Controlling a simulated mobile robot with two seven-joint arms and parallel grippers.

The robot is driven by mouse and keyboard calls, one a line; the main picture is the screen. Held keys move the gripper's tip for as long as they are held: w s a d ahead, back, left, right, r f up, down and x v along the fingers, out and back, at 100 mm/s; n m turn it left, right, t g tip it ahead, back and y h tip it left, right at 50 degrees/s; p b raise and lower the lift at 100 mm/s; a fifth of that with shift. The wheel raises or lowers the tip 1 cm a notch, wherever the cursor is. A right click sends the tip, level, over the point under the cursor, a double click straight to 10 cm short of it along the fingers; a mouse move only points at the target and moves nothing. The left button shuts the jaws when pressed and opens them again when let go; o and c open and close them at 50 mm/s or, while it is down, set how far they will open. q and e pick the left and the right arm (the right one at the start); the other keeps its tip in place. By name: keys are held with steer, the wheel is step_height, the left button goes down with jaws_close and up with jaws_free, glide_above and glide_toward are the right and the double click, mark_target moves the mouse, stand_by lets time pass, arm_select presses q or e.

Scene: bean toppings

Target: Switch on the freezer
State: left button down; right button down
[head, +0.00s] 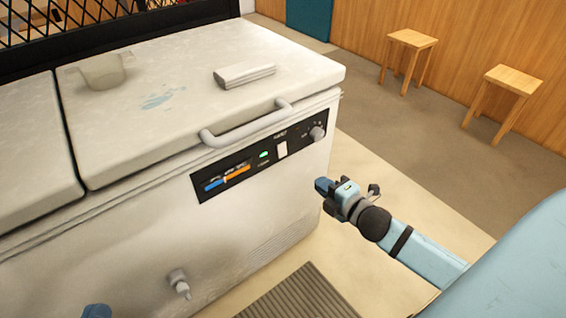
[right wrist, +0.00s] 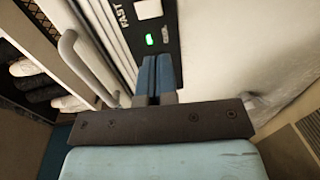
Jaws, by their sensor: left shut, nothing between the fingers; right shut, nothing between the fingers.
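The white chest freezer (head: 130,220) fills the left and middle of the head view. Its black control panel (head: 207,188) has a lit green light (head: 264,155), a white rocker switch (head: 282,150), a round knob (head: 317,132) and a blue-orange strip (head: 227,179). My right gripper (head: 323,187) is shut and empty, right of and below the panel in the head view. In the right wrist view its shut blue fingers (right wrist: 157,72) point toward the green light (right wrist: 150,40) and white switch (right wrist: 148,9); contact cannot be told. My left gripper (head: 97,311) barely shows at the bottom edge.
The lid has a curved handle (head: 245,127), a folded cloth (head: 244,75) and a pale scoop-like object (head: 104,70) on it. A drain tap (head: 178,283) juts from the freezer's front. Two wooden stools (head: 410,42) (head: 505,78) stand by the wall. A ribbed mat (head: 305,297) lies below.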

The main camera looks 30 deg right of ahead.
mark_target(283, 156)
arm_select(q)
steer(key=shift+s+r, duration=0.1)
stand_by(0.3)
